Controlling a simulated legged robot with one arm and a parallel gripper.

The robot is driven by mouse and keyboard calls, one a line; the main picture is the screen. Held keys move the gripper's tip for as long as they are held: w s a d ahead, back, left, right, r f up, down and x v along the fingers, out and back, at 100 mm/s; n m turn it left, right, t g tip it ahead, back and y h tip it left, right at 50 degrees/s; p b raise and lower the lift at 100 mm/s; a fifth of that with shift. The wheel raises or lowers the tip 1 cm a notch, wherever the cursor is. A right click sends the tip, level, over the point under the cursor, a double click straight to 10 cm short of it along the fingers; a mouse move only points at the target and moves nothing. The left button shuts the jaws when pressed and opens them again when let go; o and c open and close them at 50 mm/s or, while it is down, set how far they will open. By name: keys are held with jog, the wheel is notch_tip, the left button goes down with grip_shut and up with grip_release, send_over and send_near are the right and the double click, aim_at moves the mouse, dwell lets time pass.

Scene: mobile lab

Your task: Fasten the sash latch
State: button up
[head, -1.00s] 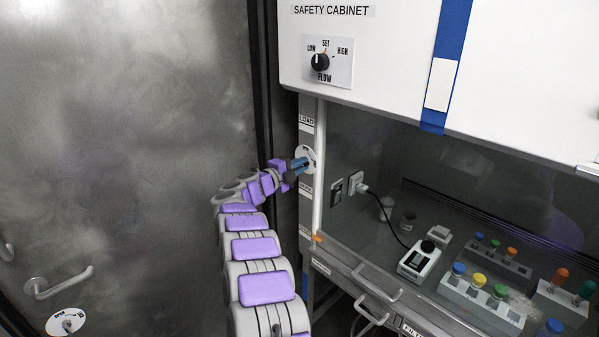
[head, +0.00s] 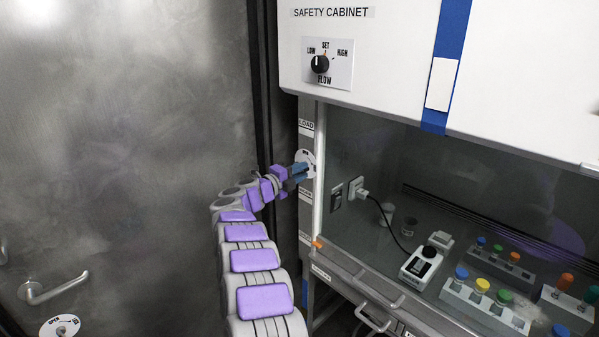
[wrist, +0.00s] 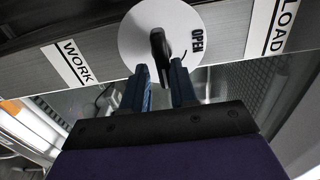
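The sash latch is a round white plate (wrist: 135,40) with a dark lever (wrist: 160,55) on the cabinet's left post. "OPEN" is printed on the plate. In the head view the plate (head: 309,158) is partly hidden by my gripper (head: 301,171). In the wrist view my gripper (wrist: 160,80) has two blue fingers spread apart. The lever's lower end sits between the fingertips, with gaps showing on both sides. The glass sash (head: 365,135) stands to the right of the post.
Labels "WORK" (wrist: 70,65) and "LOAD" (wrist: 274,28) flank the plate. Inside the cabinet are a white meter (head: 421,262) and racks with coloured caps (head: 486,299). A sash handle (head: 372,319) juts out below. A metal door (head: 120,150) with a lever handle stands at left.

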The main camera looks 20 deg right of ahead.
jog(key=o, duration=0.3)
jog(key=shift+a, duration=0.1)
jog(key=shift+r, duration=0.15)
jog(key=p+v, duration=0.2)
jog(key=v, duration=1.5)
jog(key=shift+a+p, duration=0.3)
jog(key=shift+p, duration=0.05)
